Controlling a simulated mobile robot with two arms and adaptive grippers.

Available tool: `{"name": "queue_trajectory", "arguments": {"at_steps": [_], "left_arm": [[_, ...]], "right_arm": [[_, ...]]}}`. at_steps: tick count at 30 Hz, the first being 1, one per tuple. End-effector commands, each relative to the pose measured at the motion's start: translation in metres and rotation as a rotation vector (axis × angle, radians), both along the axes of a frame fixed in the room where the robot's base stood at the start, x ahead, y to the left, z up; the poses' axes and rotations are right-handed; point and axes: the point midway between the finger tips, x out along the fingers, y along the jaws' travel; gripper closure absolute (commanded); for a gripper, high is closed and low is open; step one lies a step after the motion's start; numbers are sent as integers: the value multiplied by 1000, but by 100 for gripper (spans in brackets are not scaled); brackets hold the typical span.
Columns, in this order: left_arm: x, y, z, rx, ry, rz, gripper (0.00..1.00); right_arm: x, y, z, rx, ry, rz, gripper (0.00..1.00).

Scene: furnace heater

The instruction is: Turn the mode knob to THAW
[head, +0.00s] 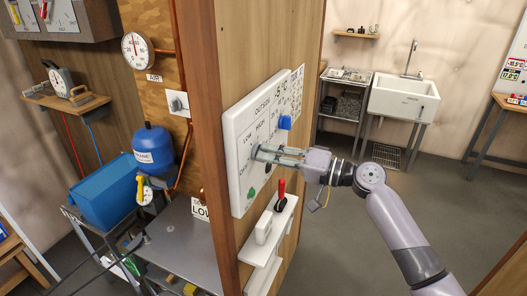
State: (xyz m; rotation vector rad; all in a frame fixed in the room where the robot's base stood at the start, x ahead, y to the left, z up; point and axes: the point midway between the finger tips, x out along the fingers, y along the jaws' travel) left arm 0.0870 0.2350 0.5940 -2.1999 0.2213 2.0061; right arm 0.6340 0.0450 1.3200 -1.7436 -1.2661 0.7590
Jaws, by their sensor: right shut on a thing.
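A white control panel (238,133) with printed labels is mounted on the wooden wall's right face. A blue knob (285,122) sits at its upper right, and a green spot (251,193) shows near its lower edge. My right gripper (262,153) reaches in from the right, its fingers shut at the panel's middle, around a small knob that the fingers mostly hide. I cannot read the labels well enough to tell which one is THAW or where the knob points. My left gripper is not in view.
Below the panel, a white shelf (262,275) holds a red-handled tool (281,193). Left of the wall's edge are a blue tank (154,148), a blue bin (103,192) and a round gauge (137,50). A white sink (403,98) stands behind; the floor between is clear.

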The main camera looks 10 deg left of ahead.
Motion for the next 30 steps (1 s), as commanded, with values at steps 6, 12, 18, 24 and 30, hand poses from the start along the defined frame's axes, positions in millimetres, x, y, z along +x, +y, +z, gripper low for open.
{"name": "queue_trajectory", "arguments": {"at_steps": [6,12,18,24,30], "left_arm": [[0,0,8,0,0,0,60],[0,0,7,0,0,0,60],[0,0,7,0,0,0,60],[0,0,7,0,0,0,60],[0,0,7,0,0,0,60]], "right_arm": [[0,0,0,46,141,0,100],[0,0,-1,110,344,0,100],[0,0,-1,123,383,-1,100],[0,0,-1,130,402,-1,100],[0,0,-1,152,469,-1,84]]}}
